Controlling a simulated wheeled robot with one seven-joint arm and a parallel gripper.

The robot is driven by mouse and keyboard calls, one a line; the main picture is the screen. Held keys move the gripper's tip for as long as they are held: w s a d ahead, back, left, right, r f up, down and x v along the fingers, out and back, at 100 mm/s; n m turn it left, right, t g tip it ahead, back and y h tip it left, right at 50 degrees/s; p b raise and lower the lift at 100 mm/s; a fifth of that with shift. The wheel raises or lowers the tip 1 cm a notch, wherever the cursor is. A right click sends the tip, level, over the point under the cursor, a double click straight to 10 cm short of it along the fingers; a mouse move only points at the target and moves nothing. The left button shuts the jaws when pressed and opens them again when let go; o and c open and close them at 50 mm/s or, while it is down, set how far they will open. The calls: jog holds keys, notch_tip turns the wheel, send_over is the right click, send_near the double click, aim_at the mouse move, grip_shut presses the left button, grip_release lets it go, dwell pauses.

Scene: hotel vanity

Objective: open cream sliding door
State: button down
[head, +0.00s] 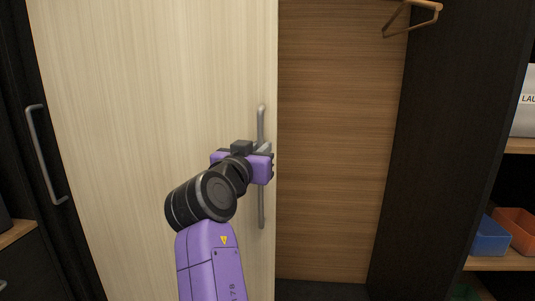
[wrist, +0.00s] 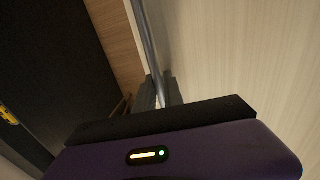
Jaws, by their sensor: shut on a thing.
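The cream sliding door (head: 150,90) is a tall pale wood-grain panel at the left and centre of the head view. It also fills the right of the wrist view (wrist: 240,60). A grey vertical bar handle (head: 261,205) runs near its right edge, and it shows between my fingers in the wrist view (wrist: 147,40). My gripper (head: 265,150) is shut on this handle at about its middle. The fingers and purple gripper body hide part of the bar. To the right of the door's edge, the wardrobe's inside stands uncovered.
A brown wood back panel (head: 335,150) and a wooden hanger (head: 412,18) show in the open bay. A dark upright panel (head: 440,130) stands right of it. Blue (head: 489,238) and orange (head: 517,228) bins sit on a shelf. Another grey handle (head: 44,155) is at the far left.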

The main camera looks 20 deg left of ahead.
jog(key=c, duration=1.5)
grip_release()
jog(key=shift+o, duration=0.2)
jog(key=s, duration=0.7)
jog(key=shift+s+d, duration=0.35)
jog(key=shift+d, duration=0.1)
